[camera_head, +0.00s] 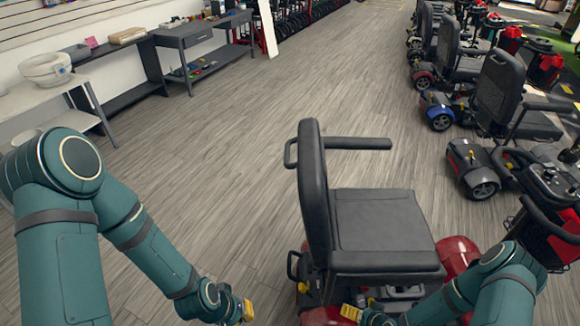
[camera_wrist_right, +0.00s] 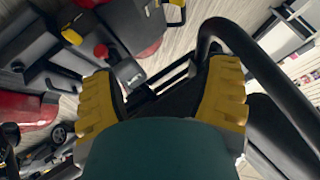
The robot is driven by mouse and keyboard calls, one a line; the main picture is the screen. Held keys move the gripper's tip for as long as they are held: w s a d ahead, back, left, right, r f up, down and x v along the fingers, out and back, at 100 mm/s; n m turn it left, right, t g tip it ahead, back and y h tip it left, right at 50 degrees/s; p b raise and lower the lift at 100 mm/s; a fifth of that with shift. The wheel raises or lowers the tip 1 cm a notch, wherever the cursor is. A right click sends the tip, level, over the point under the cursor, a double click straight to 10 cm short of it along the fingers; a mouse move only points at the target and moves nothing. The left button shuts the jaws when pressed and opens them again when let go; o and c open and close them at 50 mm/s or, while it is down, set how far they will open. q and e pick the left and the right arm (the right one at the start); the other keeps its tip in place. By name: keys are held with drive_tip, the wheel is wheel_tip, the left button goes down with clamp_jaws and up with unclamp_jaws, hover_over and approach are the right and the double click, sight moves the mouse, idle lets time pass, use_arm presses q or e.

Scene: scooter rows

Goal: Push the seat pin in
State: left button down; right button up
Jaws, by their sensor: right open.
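A mobility scooter with a black seat (camera_head: 378,222) and red body (camera_head: 458,255) stands in front of me in the head view. My right gripper (camera_head: 350,313) is low beside the seat's underside. In the right wrist view its yellow fingers (camera_wrist_right: 160,85) are spread apart, with dark scooter frame parts beyond and no object clearly held. I cannot make out the seat pin with certainty. My left gripper (camera_head: 247,310) is low, left of the scooter and apart from the seat; its yellow fingertips are too small to tell their opening.
A black curved bar (camera_wrist_right: 250,45) passes close to the right gripper's fingers. Other scooters stand in a row, including a blue-trimmed one (camera_head: 438,112), at the right. A grey desk (camera_head: 190,38) and a shelf line the left wall. The wooden floor (camera_head: 215,160) between is clear.

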drive_tip(key=s+a+r+g, duration=0.7)
drive_tip(key=s+a+r, duration=0.5)
drive_tip(key=r, duration=0.4)
drive_tip(key=w+a+f+n+t+b, duration=0.1)
drive_tip(key=w+f+b, duration=0.4)
drive_tip(key=b, duration=0.5)
drive_tip(key=shift+w+a+n, duration=0.3)
drive_tip(key=shift+w+a, duration=0.25)
drive_tip(key=shift+a, duration=0.1)
